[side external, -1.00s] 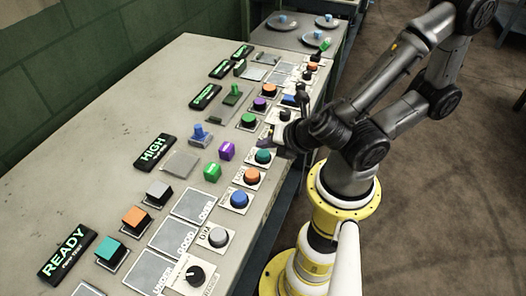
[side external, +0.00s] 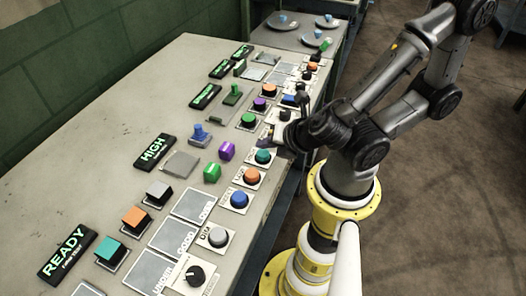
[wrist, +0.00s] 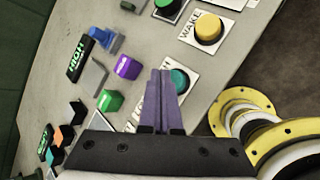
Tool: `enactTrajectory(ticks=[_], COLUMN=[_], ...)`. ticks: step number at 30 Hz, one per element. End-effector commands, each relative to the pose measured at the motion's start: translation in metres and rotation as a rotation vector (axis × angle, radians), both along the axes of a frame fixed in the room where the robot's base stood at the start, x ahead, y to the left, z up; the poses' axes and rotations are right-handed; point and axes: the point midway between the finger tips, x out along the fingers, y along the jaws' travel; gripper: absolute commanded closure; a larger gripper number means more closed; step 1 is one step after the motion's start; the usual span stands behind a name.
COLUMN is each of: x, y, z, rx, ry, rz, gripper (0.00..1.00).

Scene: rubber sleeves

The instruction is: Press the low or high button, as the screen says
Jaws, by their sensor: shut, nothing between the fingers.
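The screen (side external: 154,152) reads HIGH in light letters with a smaller line beneath. It also shows in the wrist view (wrist: 77,59). Along the front edge in line with it are a teal button (side external: 263,156), an orange button (side external: 249,176) and a blue button (side external: 239,199) on white plates. Their labels are too small to read. My gripper (wrist: 160,72) has its purple fingers shut and empty. In the wrist view the fingers partly cover the teal button (wrist: 181,80). In the side view my gripper is just beyond the teal button, with its fingertips hard to make out.
A green cube (side external: 211,172), a purple cube (side external: 227,151), a blue lever-like block (side external: 200,133) and a grey pad (side external: 181,164) lie between screen and buttons. A second screen (side external: 67,254) reads READY. A yellow button (wrist: 208,28) sits on a plate marked WAKE.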

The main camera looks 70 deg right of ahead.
Motion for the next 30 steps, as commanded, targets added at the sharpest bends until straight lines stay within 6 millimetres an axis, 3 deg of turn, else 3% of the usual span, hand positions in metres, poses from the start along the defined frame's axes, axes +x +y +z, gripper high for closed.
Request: enactTrajectory(ticks=[30], x=[0.000], y=[0.000], z=[-0.011], rx=[-0.001], ry=[0.000], rz=[0.001], gripper=[1.00])
